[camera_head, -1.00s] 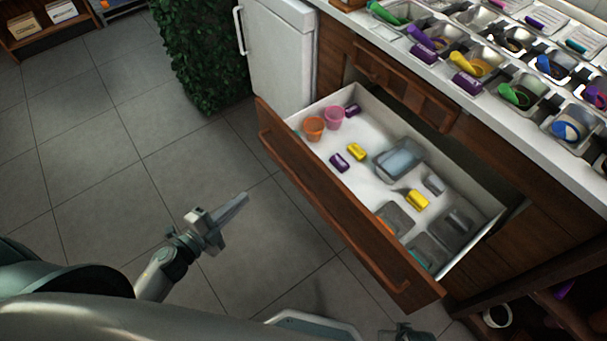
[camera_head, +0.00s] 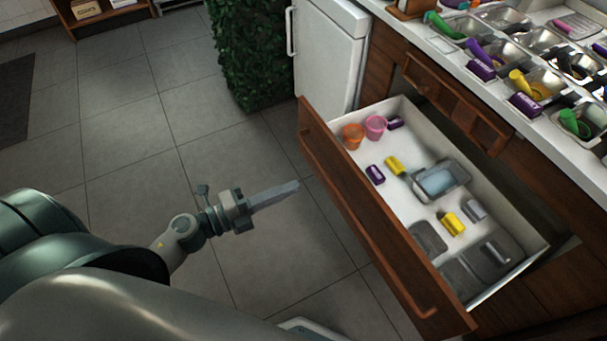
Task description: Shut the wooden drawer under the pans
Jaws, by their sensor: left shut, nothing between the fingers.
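The wooden drawer (camera_head: 350,195) stands pulled out from the counter, with its brown front facing the floor area at lower left. Its white inside holds an orange cup (camera_head: 353,136), a pink cup (camera_head: 375,126), small purple and yellow items, and several metal pans (camera_head: 440,180). My left gripper (camera_head: 296,186) is shut and empty, left of the drawer front, with a visible gap between them. Its fingers point right toward the front. My right gripper is not in view.
The white counter (camera_head: 572,150) above carries several topping pans with coloured scoops. A white fridge (camera_head: 330,60) and a green hedge (camera_head: 250,50) stand beyond the drawer. The tiled floor (camera_head: 130,150) at left is clear.

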